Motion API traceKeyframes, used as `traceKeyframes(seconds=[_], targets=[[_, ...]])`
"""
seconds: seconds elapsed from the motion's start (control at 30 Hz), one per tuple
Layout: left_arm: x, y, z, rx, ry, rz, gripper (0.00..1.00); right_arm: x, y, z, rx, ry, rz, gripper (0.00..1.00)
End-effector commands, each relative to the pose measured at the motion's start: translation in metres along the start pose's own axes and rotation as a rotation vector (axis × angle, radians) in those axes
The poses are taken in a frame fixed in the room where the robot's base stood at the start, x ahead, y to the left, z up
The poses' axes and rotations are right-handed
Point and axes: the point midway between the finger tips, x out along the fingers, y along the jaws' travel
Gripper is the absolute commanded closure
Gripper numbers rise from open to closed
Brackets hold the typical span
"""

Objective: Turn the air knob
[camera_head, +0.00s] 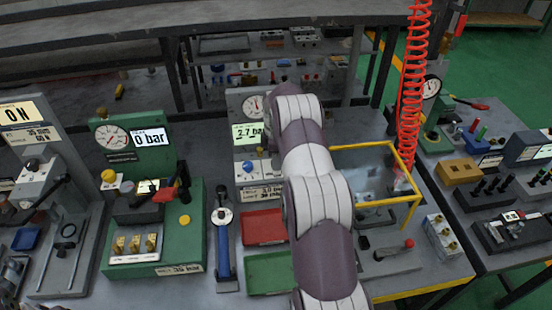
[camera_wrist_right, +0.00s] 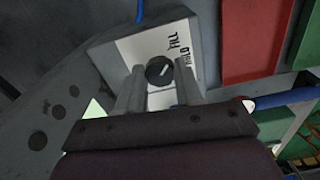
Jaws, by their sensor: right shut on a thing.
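The air knob (camera_wrist_right: 159,70) is a small round black knob with a light pointer line, on a white plate marked FILL and what looks like HOLD. In the right wrist view the two fingers of my right gripper (camera_wrist_right: 161,84) stand on either side of it, shut on it. The grey gauge panel (camera_head: 240,112) beside the arm has a round dial (camera_head: 253,105) and a display (camera_head: 248,134) reading 2.7 bar. My left gripper is in neither view.
A red tray (camera_head: 263,228) and a green tray (camera_head: 268,274) lie left of my arm. A green gauge stand (camera_head: 193,236) reading 0 bar is further left. A yellow frame (camera_head: 400,200) stands close on the right, with a red coiled hose (camera_head: 409,95) above.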

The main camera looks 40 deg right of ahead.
Motion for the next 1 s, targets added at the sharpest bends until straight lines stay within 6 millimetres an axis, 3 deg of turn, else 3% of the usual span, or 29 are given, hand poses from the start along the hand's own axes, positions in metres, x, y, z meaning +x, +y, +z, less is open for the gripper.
traceKeyframes(seconds=[0.37,0.4,0.47,0.77,0.9,1.0], targets=[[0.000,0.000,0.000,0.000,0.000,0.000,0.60,-0.004,0.003,0.001,-0.005,-0.001,0.012,0.95],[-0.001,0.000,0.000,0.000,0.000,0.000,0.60,-0.005,0.003,0.001,-0.005,-0.001,0.012,0.55],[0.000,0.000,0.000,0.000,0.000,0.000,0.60,-0.004,0.003,0.001,-0.004,-0.001,0.012,0.39],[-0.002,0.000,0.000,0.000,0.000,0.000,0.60,-0.005,0.002,0.000,-0.004,-0.001,0.006,0.39],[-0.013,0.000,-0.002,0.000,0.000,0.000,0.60,-0.031,0.002,0.000,-0.004,0.000,0.007,0.39],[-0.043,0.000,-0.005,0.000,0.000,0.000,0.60,-0.068,0.001,0.001,-0.004,0.000,0.006,0.39]])
